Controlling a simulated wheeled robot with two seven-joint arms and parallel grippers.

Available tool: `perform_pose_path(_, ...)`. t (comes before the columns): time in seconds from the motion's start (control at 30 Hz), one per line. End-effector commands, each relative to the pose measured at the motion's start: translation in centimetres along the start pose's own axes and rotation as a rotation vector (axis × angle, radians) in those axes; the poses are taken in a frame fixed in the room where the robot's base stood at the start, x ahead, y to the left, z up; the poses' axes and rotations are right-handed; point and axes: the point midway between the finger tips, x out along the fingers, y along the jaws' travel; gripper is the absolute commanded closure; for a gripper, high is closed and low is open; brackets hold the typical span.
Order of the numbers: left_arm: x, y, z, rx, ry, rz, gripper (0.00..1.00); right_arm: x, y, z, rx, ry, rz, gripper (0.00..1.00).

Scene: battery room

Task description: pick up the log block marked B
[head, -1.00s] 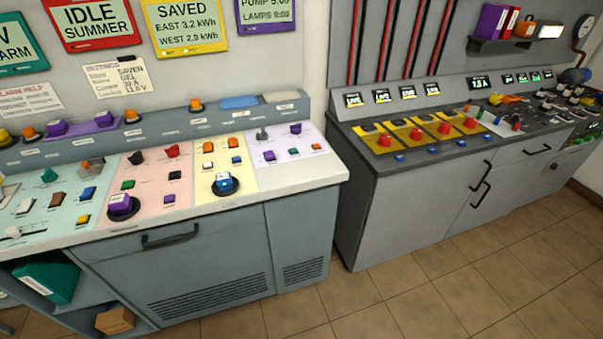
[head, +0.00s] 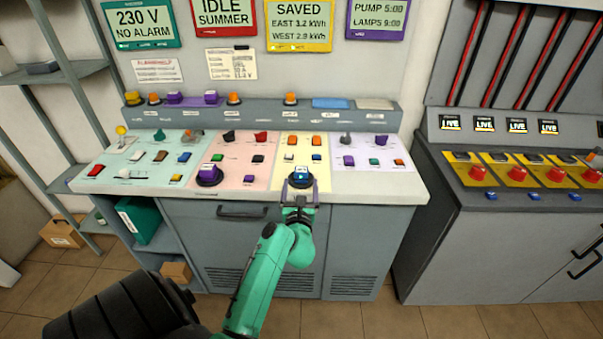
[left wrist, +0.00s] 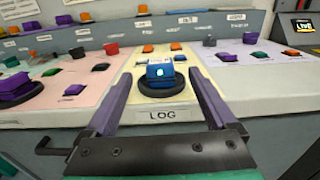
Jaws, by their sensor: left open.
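The log block is a small blue block with a pale mark on its front, standing on a round black base at the front of the yellow panel. It shows in the head view (head: 300,175) and in the left wrist view (left wrist: 160,75). The mark is too small to read as a letter. A label reading LOG (left wrist: 162,115) lies in front of it. My left gripper (head: 300,188) is open, its two purple fingers on either side of the block in the wrist view (left wrist: 160,92). My right gripper is not in view.
A purple block (head: 208,172) on a similar black base stands to the left on the pink panel. Small coloured switches and knobs cover the panels. A raised ledge (head: 340,115) runs behind. A grey cabinet with red knobs (head: 478,174) stands to the right.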

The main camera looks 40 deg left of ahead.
Motion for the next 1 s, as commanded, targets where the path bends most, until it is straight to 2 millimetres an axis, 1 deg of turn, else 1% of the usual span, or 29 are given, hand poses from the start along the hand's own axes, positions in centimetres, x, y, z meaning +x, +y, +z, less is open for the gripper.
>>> perform_pose_path(0.03,1.2,0.0,0.2,0.0,-0.001,0.0,0.1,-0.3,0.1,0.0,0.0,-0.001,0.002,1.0)
perform_pose_path(0.23,3.9,0.0,0.2,0.002,-0.001,-0.001,0.1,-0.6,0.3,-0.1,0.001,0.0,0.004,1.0)
perform_pose_path(0.33,5.9,0.1,0.2,0.002,-0.001,0.0,0.1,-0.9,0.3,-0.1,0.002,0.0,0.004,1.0)
perform_pose_path(0.4,7.1,0.1,0.0,0.004,-0.002,-0.002,0.1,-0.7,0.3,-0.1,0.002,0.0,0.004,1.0)
perform_pose_path(0.5,7.9,0.1,-0.1,0.004,0.0,-0.002,0.1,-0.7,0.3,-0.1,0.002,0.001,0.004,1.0)
perform_pose_path(0.67,7.9,0.1,-0.1,0.005,0.0,-0.002,0.1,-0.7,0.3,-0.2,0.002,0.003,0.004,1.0)
perform_pose_path(0.77,7.8,0.1,-0.1,0.005,0.0,-0.002,0.44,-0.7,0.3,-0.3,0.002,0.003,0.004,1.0)
perform_pose_path(0.8,7.8,0.1,-0.1,0.005,0.0,-0.002,0.6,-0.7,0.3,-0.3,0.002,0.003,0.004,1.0)
perform_pose_path(0.87,7.8,0.1,-0.1,0.005,0.0,-0.002,0.83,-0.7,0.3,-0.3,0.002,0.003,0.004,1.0)
perform_pose_path(0.9,7.8,0.1,-0.1,0.005,0.0,-0.002,0.98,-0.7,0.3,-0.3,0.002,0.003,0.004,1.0)
perform_pose_path(0.93,7.8,0.1,-0.1,0.005,-0.001,-0.002,1.0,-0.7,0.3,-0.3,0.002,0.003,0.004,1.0)
perform_pose_path(1.0,7.8,0.1,-0.1,0.005,-0.001,-0.002,1.0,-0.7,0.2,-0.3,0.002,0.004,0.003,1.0)
